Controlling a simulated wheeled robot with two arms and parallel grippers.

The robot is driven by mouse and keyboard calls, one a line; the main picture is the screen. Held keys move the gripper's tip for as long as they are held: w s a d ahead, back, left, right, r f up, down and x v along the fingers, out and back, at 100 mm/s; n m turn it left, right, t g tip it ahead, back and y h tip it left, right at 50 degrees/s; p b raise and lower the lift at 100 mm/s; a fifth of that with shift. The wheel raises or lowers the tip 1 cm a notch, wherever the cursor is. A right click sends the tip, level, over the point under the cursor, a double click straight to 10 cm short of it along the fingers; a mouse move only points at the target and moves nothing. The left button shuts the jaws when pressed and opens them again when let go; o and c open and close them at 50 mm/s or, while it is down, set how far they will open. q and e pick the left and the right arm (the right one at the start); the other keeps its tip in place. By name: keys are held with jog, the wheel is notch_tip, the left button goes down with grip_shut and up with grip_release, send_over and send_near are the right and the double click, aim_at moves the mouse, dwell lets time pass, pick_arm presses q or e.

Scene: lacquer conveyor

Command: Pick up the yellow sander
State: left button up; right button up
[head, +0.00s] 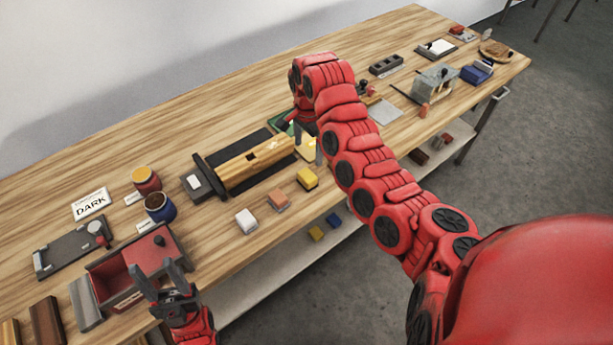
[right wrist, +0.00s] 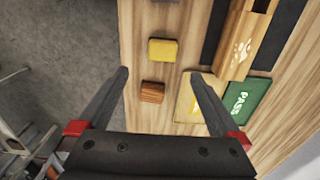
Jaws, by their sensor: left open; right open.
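The yellow sander (head: 306,178) is a small yellow block near the table's front edge, right of an orange block (head: 278,201) and a white block (head: 246,220). In the right wrist view the yellow sander (right wrist: 163,50) lies just beyond and between the fingertips, not held. My right gripper (head: 308,145) is open and empty, above the table behind the sander; it also shows in the right wrist view (right wrist: 160,75). My left gripper (head: 153,270) is open and empty by the red box at the front left.
A brown block (right wrist: 152,92) sits between my right fingers' lines, close to the sander. A yellow card (right wrist: 188,108) and green PASS mat (right wrist: 246,100) lie beside it. A wooden workpiece (head: 255,160) rests behind. The red box (head: 120,285) stands near my left gripper.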

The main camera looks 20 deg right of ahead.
send_over(307, 175)
jog(key=f, duration=0.4)
jog(key=f+b, duration=0.1)
jog(key=f, duration=0.2)
jog(key=shift+s+d+f, duration=0.1)
jog(key=shift+s+f, duration=0.1)
jog(key=shift+f, duration=0.45)
jog(key=shift+f+p, duration=0.2)
jog(key=shift+p, duration=0.2)
jog(key=f+p, duration=0.1)
jog(key=f, duration=0.2)
jog(key=shift+w+f+p, duration=0.2)
jog(key=shift+f+p, duration=0.05)
jog(key=shift+p, duration=0.15)
jog(key=shift+f, duration=0.75)
jog(key=shift+c, duration=0.3)
jog(key=c, duration=1.3)
